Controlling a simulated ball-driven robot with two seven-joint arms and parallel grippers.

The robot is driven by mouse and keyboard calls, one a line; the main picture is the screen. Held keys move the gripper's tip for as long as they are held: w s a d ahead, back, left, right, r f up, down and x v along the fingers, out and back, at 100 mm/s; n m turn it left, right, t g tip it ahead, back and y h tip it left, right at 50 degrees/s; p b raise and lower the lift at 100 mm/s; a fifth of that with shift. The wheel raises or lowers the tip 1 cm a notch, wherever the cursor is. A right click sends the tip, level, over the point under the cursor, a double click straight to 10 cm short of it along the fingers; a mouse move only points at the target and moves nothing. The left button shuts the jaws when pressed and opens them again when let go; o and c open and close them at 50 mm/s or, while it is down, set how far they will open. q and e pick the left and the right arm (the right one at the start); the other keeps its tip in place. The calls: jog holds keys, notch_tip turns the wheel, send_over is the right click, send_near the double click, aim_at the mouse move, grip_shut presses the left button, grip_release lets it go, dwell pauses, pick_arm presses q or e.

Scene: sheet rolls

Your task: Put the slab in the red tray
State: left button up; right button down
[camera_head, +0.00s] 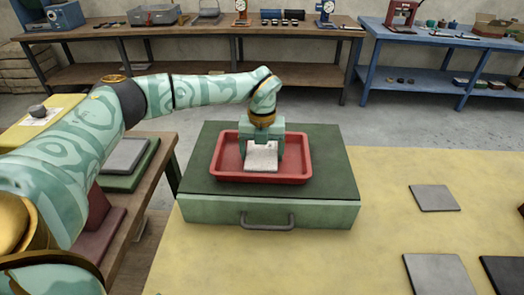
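The slab (262,159) is a pale grey-white, speckled piece. It is at the middle of the red tray (228,172), inside its rim as I see it; I cannot tell whether it touches the tray floor. My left gripper (262,145) reaches down over the tray from behind. Its teal fingers are at the slab's far part and appear closed on it; their tips are partly hidden by the slab. My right gripper is not in view.
The tray stands on a green case (330,186) with a front handle (267,222). Grey tiles (434,198) lie on the yellow surface (372,225) to the right. A wooden side table (165,150) with flat pieces is at left. Benches stand behind, across open floor.

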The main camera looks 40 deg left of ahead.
aim_at(262, 151)
pick_arm(q)
jog(key=shift+o, duration=1.2)
notch_tip(262, 151, up, 12)
jog(key=p, duration=0.3)
jog(key=shift+r, duration=0.15)
